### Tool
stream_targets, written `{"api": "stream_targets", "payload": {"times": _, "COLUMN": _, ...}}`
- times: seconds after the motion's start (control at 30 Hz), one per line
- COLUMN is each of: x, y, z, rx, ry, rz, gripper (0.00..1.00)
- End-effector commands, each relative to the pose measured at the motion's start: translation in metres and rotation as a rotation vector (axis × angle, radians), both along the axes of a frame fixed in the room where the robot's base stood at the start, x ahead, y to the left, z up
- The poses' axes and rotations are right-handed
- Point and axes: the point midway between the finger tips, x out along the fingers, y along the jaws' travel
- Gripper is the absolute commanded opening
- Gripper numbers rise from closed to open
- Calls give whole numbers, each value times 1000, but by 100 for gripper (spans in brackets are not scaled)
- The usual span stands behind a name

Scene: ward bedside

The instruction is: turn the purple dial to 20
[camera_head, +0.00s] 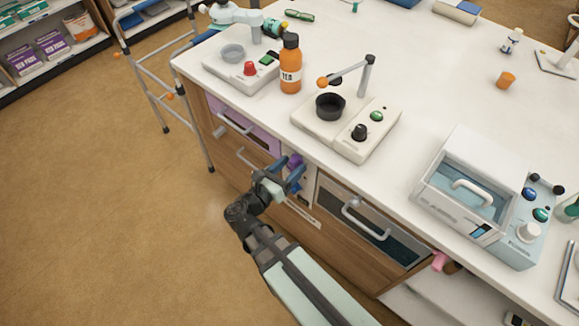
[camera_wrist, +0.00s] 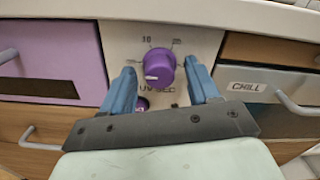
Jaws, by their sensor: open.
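The purple dial (camera_wrist: 160,64) sits on a pale panel (camera_wrist: 205,42) in the cabinet front. Its white mark is at the lower left of its face. A "10" is printed above it to the left; another label at the upper right is too blurred to read surely. My gripper (camera_wrist: 160,72) is open, with one blue finger on each side of the dial. I cannot tell whether either finger touches it. In the head view the dial (camera_head: 294,160) shows as a purple spot beside my gripper (camera_head: 284,178).
A purple drawer (camera_wrist: 52,60) is at the left, and a "CHILL" drawer (camera_wrist: 265,85) at the right. The white counter (camera_head: 420,75) overhangs above. Open floor (camera_head: 110,230) lies at the left.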

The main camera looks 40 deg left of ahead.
Motion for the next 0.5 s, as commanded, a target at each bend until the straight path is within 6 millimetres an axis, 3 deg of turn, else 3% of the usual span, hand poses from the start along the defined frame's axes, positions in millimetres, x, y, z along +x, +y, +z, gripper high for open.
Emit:
{"api": "stream_targets", "payload": {"times": 0.2, "x": 0, "y": 0, "z": 0, "rx": 0, "ry": 0, "rz": 0, "gripper": 60}}
{"api": "stream_targets", "payload": {"times": 0.5, "x": 0, "y": 0, "z": 0, "rx": 0, "ry": 0, "rz": 0, "gripper": 32}}
